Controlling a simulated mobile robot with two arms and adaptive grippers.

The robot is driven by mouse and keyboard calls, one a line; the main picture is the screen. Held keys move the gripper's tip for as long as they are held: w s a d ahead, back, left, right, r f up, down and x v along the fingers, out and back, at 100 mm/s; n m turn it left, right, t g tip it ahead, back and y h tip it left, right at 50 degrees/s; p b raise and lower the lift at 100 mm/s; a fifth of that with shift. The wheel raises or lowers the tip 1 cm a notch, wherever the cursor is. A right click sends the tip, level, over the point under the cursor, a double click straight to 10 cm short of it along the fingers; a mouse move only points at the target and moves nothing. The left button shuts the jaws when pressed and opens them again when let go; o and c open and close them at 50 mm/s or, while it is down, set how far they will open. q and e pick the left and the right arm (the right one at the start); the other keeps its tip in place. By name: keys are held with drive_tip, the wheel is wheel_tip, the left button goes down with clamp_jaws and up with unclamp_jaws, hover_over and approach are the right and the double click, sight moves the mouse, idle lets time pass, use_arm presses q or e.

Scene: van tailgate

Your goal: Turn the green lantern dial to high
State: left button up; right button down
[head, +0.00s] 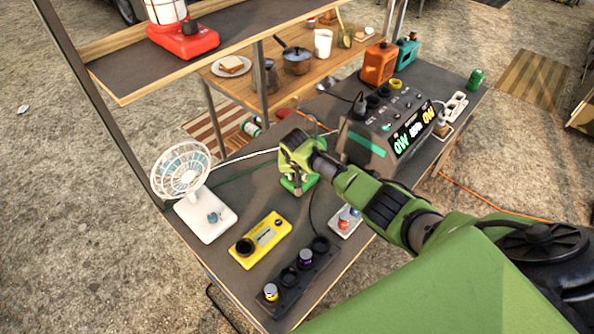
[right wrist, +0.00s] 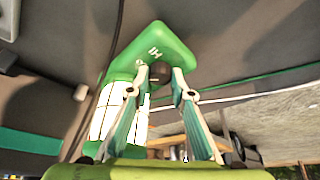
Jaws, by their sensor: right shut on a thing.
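The green lantern stands on the dark tabletop. In the head view only parts of its green base (head: 297,185) show, since my right gripper (head: 294,166) covers the rest. In the right wrist view the green base (right wrist: 166,42) and the pale, glowing lamp body (right wrist: 108,112) are visible. Its small dark dial (right wrist: 161,72) sits between the two fingertips of my right gripper (right wrist: 160,79), which is shut on it. A pale mark like "HI" is on the base beside the dial. The dial's pointer cannot be made out. My left gripper is not in view.
A white fan (head: 207,215) and a yellow box with a dial (head: 262,240) stand to the left. A black strip with several knobs (head: 318,268) lies in front. The power station (head: 372,138) is behind to the right. A red lantern (head: 183,40) stands on the upper shelf.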

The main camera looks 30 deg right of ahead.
drive_tip(key=shift+a+m+h, duration=0.15)
drive_tip(key=shift+m+h, duration=0.25)
drive_tip(key=shift+m, duration=0.6)
drive_tip(key=m+b, duration=0.1)
drive_tip(key=m+g+b, duration=0.1)
drive_tip(key=shift+w+f+m+h, duration=0.2)
drive_tip(key=shift+m+h, duration=0.1)
drive_tip(key=shift+m, duration=0.1)
drive_tip(key=m+g+b, duration=0.1)
drive_tip(key=m+b, duration=0.3)
drive_tip(key=b, duration=0.2)
drive_tip(key=m+g+h+b, duration=0.1)
drive_tip(key=m+g+b, duration=0.1)
drive_tip(key=m+b, duration=0.2)
drive_tip(key=shift+w+m+b, duration=0.15)
drive_tip(key=shift+m+b, duration=0.15)
drive_tip(key=shift+b, duration=1.1)
drive_tip(key=shift+r+m+g+b, duration=0.15)
drive_tip(key=shift+m+g+b, duration=0.25)
drive_tip(key=shift+b, duration=0.45)
drive_tip(key=c, duration=2.1)
unclamp_jaws()
drive_tip(key=shift+r, duration=0.15)
drive_tip(key=v, duration=1.1)
drive_tip(key=shift+a+r, duration=0.2)
drive_tip(key=shift+r, duration=0.15)
